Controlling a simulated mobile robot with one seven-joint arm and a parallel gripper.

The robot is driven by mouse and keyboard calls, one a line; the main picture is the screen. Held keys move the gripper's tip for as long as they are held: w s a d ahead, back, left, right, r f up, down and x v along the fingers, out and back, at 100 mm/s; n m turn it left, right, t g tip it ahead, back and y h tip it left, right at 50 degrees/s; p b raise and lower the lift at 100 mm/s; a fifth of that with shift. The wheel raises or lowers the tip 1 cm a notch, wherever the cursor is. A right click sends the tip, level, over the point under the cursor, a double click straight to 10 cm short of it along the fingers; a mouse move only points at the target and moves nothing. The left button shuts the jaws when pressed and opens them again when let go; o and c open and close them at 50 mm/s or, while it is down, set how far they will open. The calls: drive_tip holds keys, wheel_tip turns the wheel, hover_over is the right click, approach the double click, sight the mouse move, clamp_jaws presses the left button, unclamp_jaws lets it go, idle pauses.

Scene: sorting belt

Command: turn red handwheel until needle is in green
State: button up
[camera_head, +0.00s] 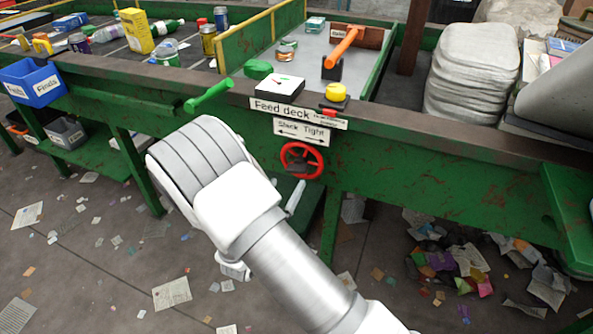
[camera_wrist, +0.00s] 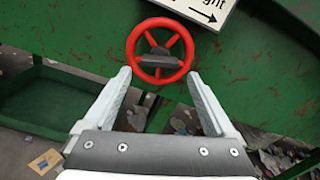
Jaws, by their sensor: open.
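The red handwheel (camera_head: 301,160) is mounted on the green side of the belt frame, below the "Slack Tight" sign (camera_head: 301,132). In the wrist view the handwheel (camera_wrist: 160,50) lies just beyond my gripper (camera_wrist: 163,80). The two fingers are spread and empty, one toward each lower side of the rim; I cannot tell whether they touch it. In the head view my arm hides most of the gripper. A white gauge box (camera_head: 281,87) sits on the deck edge above the "Feed deck" label (camera_head: 298,113). Its needle and coloured marks are too small to read.
A yellow button (camera_head: 335,92) and a green lever (camera_head: 208,95) stand along the deck edge near the gauge. A blue bin (camera_head: 33,83) hangs at the left. Paper scraps litter the floor.

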sight(295, 172)
drive_tip(key=b+x, duration=0.1)
drive_tip(key=x, duration=0.7)
drive_tip(key=shift+w, duration=0.1)
drive_tip(key=shift+c, duration=0.2)
drive_tip(key=c, duration=1)
drive_tip(key=shift+c, duration=0.2)
drive_tip(key=shift+m+b, duration=0.35)
drive_tip(key=shift+m, duration=0.15)
drive_tip(key=m+b, duration=0.1)
drive_tip(key=m, duration=0.1)
drive_tip(key=m+b, duration=0.1)
drive_tip(key=shift+d+f+m, duration=0.1)
drive_tip(key=shift+f+m, duration=0.1)
drive_tip(key=shift+m, duration=0.2)
drive_tip(key=m+b, duration=0.3)
drive_tip(key=m, duration=0.1)
drive_tip(key=shift+m, duration=0.4)
drive_tip(key=shift+r, duration=0.1)
